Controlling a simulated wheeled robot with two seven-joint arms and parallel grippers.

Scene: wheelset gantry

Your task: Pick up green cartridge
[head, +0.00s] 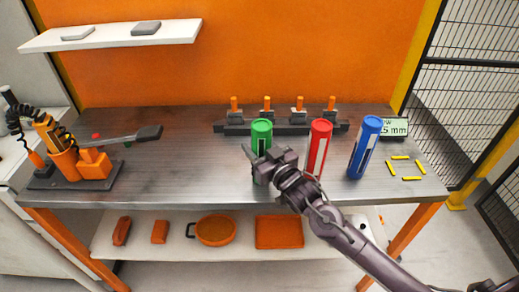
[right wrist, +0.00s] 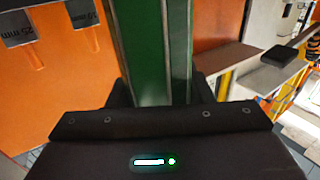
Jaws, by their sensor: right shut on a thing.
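The green cartridge (head: 261,132) stands upright on the grey workbench, left of the red cartridge (head: 319,147) and the blue cartridge (head: 365,147). My right gripper (head: 258,160) reaches in from the lower right and is shut on the green cartridge around its lower part. In the right wrist view the green cartridge (right wrist: 142,50) rises between the fingers. The gripper hides part of its lower body, and I cannot tell if its base touches the bench. My left gripper is not in view.
A dark rack (head: 237,129) with several orange-topped tools stands behind the cartridges. An orange tool station (head: 92,163) with a coiled cable is at the left. Yellow sticks (head: 411,178) lie at the right. The bench (head: 190,170) is clear left of the green cartridge.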

